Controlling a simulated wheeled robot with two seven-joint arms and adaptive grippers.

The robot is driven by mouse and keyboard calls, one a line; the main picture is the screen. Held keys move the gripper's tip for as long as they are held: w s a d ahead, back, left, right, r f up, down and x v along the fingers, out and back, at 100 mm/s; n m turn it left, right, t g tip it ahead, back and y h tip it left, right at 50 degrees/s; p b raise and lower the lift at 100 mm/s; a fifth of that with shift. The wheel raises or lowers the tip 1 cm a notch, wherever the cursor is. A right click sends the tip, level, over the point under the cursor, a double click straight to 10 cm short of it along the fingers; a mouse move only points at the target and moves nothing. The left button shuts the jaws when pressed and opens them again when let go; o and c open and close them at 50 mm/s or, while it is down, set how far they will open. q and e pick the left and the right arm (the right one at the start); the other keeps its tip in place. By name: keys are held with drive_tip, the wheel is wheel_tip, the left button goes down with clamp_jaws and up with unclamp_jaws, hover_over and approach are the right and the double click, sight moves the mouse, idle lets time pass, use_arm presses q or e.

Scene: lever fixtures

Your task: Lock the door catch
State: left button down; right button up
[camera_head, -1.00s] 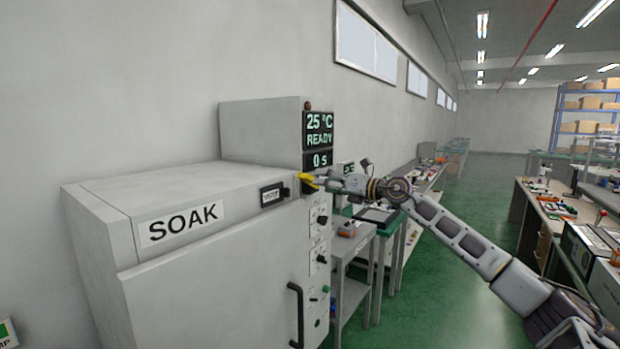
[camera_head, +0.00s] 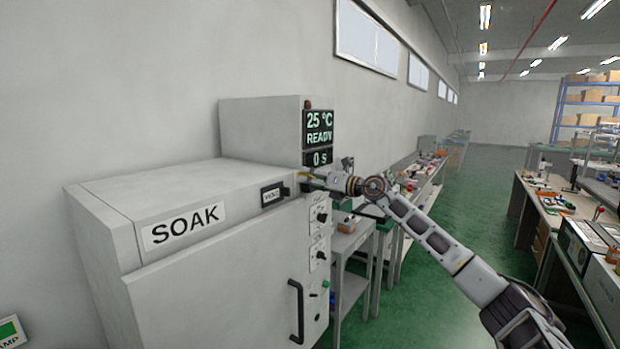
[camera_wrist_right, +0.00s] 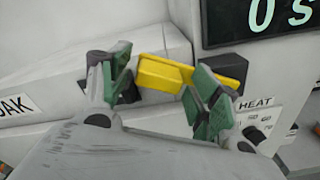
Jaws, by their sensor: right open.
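The door catch shows as a yellow handle (camera_wrist_right: 162,74) in the right wrist view, beside a black block (camera_wrist_right: 228,68) on the oven's front. In the head view only a small yellow bit (camera_head: 304,175) shows at the oven's upper right corner; the rest is hidden by my gripper. My right gripper (camera_head: 315,183) is at the catch. In the wrist view its green-padded fingers (camera_wrist_right: 161,68) are open, with the yellow handle across the gap between them. I cannot tell whether either finger touches it. My left gripper is not in view.
The grey SOAK oven (camera_head: 215,270) has a black door handle (camera_head: 297,312) and a column of knobs (camera_head: 320,235). A display (camera_head: 318,130) stands above the catch. A small grey table (camera_head: 350,260) stands right of the oven. Green floor (camera_head: 425,300) is clear further right.

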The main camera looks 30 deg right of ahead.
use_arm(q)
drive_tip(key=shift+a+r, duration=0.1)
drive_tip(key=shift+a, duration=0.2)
use_arm(e)
drive_tip(key=shift+w+a, duration=0.15)
drive_tip(key=shift+w, duration=0.1)
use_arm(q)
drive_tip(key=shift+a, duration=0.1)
use_arm(e)
drive_tip(key=shift+c, duration=0.5)
clamp_jaws()
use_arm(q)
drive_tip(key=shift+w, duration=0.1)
